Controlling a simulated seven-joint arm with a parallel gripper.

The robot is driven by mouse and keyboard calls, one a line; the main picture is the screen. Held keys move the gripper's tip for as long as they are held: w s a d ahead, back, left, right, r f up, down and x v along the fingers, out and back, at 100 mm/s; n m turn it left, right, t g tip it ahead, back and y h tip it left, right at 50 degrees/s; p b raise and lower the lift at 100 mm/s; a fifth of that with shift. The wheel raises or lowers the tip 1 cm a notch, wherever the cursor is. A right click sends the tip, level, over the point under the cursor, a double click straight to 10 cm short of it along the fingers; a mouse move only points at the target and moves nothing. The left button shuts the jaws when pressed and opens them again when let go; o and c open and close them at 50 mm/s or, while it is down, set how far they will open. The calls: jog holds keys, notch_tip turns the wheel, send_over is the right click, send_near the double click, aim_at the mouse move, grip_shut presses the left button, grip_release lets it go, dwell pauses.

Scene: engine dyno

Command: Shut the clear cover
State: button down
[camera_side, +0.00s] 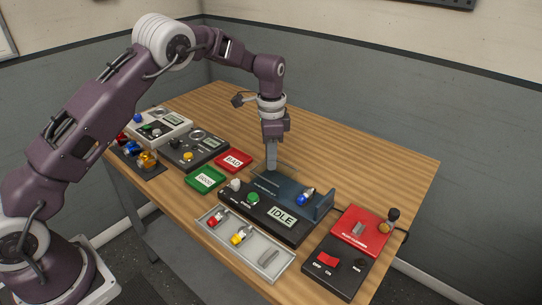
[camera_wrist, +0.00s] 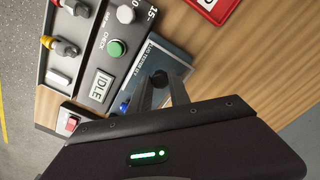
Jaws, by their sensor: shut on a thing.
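The test unit (camera_side: 262,219) is a dark box with a green button, a white knob and a display reading IDLE. A blue-grey bay (camera_side: 318,207) is at its back, with a small blue-and-metal part (camera_side: 305,196) at the bay's right end. The clear cover (camera_side: 288,173) shows only as faint thin edges above the bay; its exact angle is hard to tell. My gripper (camera_side: 271,168) points down over the bay's back left. In the wrist view my gripper (camera_wrist: 161,88) is closed around a dark round knob (camera_wrist: 160,77), which seems to belong to the cover.
A grey tray (camera_side: 221,235) with red and yellow parts lies in front of the unit. A red BAD pad (camera_side: 233,161) and green GOOD pad (camera_side: 205,179) lie to the left. A red-and-black switch box (camera_side: 336,264) stands at right. The table's back right is clear.

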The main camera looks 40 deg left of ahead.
dwell(0.6)
jog(key=d, duration=1.1)
jog(key=shift+r, duration=0.1)
jog(key=shift+d, duration=0.1)
jog(key=c, duration=1.3)
grip_release()
jog(key=shift+c, duration=0.2)
jog(key=shift+o, duration=0.7)
notch_tip(320, 180, up, 7)
